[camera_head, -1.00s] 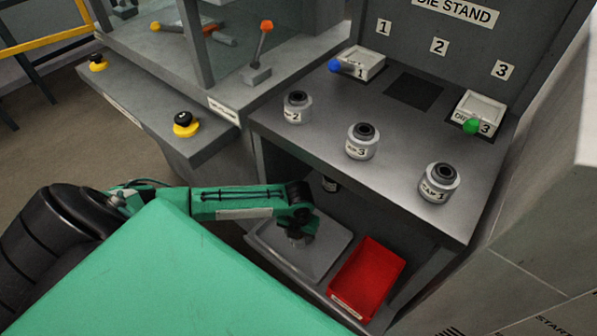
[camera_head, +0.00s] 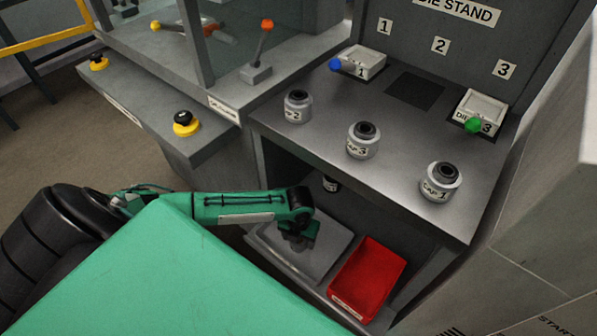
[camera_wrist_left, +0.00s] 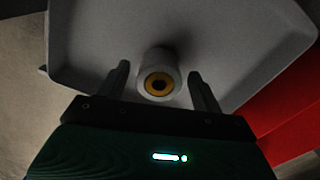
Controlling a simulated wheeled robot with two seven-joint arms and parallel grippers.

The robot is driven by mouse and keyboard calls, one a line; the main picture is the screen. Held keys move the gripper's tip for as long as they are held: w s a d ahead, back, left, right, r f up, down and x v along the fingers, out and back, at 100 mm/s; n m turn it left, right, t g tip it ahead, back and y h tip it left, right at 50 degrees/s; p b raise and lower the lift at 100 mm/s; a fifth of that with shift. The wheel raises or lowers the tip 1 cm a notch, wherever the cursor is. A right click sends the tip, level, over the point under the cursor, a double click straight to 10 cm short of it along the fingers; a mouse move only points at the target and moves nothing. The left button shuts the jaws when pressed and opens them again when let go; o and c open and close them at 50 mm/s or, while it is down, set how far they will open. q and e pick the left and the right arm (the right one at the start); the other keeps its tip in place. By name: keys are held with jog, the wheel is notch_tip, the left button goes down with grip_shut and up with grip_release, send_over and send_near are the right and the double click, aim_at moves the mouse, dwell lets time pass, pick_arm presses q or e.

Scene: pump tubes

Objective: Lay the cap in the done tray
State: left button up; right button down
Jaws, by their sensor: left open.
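A cap (camera_wrist_left: 159,76), a pale cylinder with an orange ring and dark centre on its end, is over the grey tray in the left wrist view. It sits between the two fingers of my left gripper (camera_wrist_left: 161,82), which is open with a gap on both sides. The grey tray (camera_head: 336,248) is on the lower shelf in the head view, and its floor fills the top of the left wrist view (camera_wrist_left: 235,40). My left gripper (camera_head: 298,243) is low over this tray in the head view, where it hides the cap. My right gripper is not in view.
A red bin (camera_head: 367,280) stands right of the grey tray. The stand's upper shelf (camera_head: 310,140) overhangs both and carries caps labelled 2 (camera_head: 298,106), 3 (camera_head: 363,140) and 1 (camera_head: 440,182). A small dark-and-white object (camera_head: 330,184) is under the shelf.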

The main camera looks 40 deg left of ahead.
pick_arm(q)
notch_tip(320, 180, up, 7)
jog(key=shift+w+f+p, duration=0.1)
jog(key=shift+f+p, duration=0.1)
jog(key=shift+p, duration=0.4)
jog(key=shift+d+r, duration=0.15)
jog(key=shift+r, duration=0.1)
jog(key=s+d+r+n+t+h, duration=0.25)
jog(key=s+d+n, duration=0.55)
jog(key=d+n, duration=0.6)
jog(key=s+a+r+n+t+y, duration=0.1)
jog(key=s+a+n, duration=0.6)
jog(key=n, duration=1)
jog(key=shift+s+a+r+n+y, duration=0.25)
jog(key=shift+s+a+n+y, duration=0.05)
jog(key=shift+s+y, duration=0.1)
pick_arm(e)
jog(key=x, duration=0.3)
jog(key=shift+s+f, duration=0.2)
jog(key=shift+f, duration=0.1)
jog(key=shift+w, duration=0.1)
